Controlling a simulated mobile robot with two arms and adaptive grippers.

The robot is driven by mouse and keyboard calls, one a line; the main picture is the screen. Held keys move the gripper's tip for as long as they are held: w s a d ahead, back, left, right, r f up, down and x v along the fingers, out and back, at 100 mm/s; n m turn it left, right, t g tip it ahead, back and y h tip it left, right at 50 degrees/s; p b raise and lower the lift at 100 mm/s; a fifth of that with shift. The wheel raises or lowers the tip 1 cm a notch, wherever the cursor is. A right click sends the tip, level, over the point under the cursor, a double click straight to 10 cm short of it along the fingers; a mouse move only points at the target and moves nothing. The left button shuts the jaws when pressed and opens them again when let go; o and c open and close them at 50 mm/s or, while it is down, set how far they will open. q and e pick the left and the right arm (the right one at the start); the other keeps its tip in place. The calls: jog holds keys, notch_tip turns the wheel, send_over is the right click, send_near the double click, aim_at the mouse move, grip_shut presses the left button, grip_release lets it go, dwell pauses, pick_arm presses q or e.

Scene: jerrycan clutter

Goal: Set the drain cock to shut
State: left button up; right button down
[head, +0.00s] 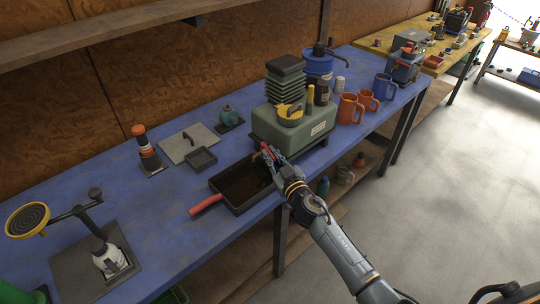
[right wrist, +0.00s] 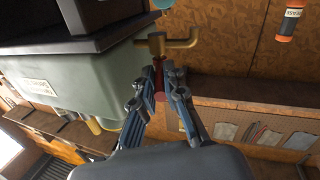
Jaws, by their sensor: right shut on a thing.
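The grey-green tank (head: 292,131) stands on the blue bench, with a label on its front. Its brass drain cock (right wrist: 168,43) juts from the tank's side in the right wrist view. The cock's red lever (right wrist: 159,82) points from the brass body towards my right gripper (right wrist: 164,76), which is shut on it. In the head view my right gripper (head: 268,158) is at the tank's lower left corner, over the dark drip tray's right end, and hides most of the cock. My left gripper is not in view.
The dark drip tray (head: 226,182) lies left of the tank, with a red handle at its left. Orange mugs (head: 348,109) and a blue mug (head: 383,87) stand right of the tank.

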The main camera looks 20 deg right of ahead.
jog(key=shift+w+d+n+y, duration=0.1)
jog(key=shift+d+n+y, duration=0.3)
jog(key=shift+n+y, duration=0.6)
jog(key=c, duration=1.4)
grip_release()
jog(key=v, duration=1.2)
jog(key=shift+d+r, duration=0.15)
jog(key=shift+r, duration=0.05)
